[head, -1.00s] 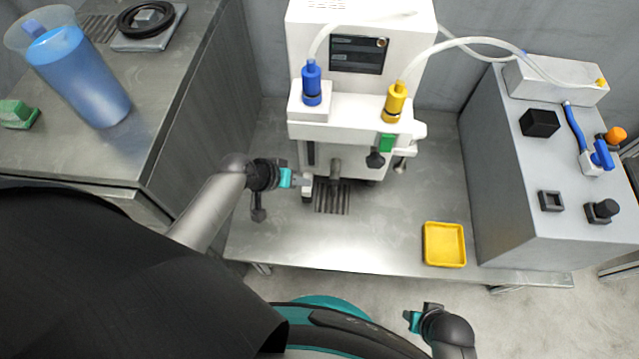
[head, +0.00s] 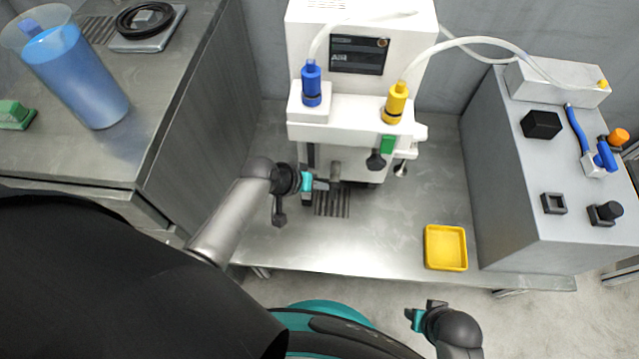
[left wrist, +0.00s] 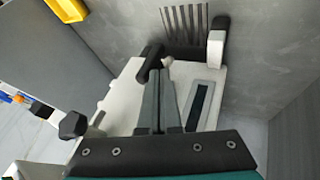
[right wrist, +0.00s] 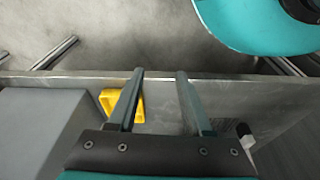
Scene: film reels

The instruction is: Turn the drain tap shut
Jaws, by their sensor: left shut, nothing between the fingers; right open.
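The white machine (head: 362,110) stands in the middle of the steel table. The dark drain tap (head: 336,172) juts from its lower front above a slotted drain (head: 333,202). In the left wrist view the dark tap (left wrist: 150,62) shows beside my fingertips. My left gripper (head: 324,185) is shut and empty, its tips (left wrist: 160,66) right at the tap; I cannot tell whether they touch it. The fingers partly hide the tap's body. My right gripper (right wrist: 160,74) is open and empty, low in front of the table edge.
A yellow tray (head: 428,250) lies on the table's front right. A grey control box (head: 500,190) stands at the right. A black knob (head: 375,161) and a metal lever (head: 401,168) sit right of the tap. A left counter holds a blue jug (head: 78,80).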

